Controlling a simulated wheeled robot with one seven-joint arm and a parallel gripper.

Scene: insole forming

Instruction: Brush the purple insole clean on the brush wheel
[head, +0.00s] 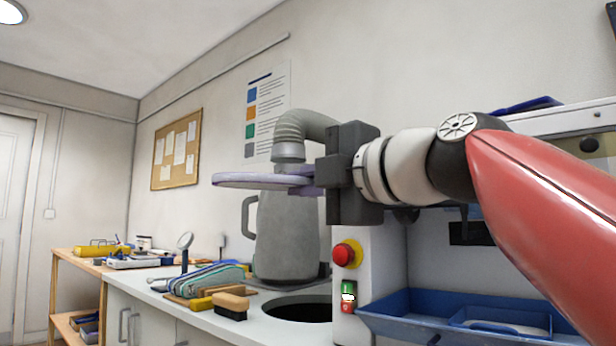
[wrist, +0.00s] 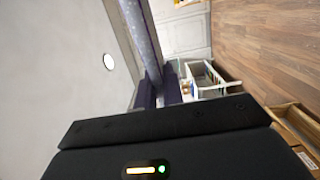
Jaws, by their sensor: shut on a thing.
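The purple insole (head: 250,180) is held out to the left of my gripper (head: 308,179), roughly level and seen nearly edge-on. My gripper is shut on one end of it, in the air in front of the grey canister and above the counter. In the wrist view the speckled insole (wrist: 140,38) runs up from between the fingers of my gripper (wrist: 159,90). I cannot make out a brush wheel in either view. The insole touches nothing else that I can see.
A grey canister with a hose (head: 287,235) stands behind the insole. A white machine has a red stop button (head: 347,254) and a blue tray (head: 400,326). The counter bears a round dark opening (head: 298,308), a hand brush (head: 231,304) and tools. Air left of the insole is free.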

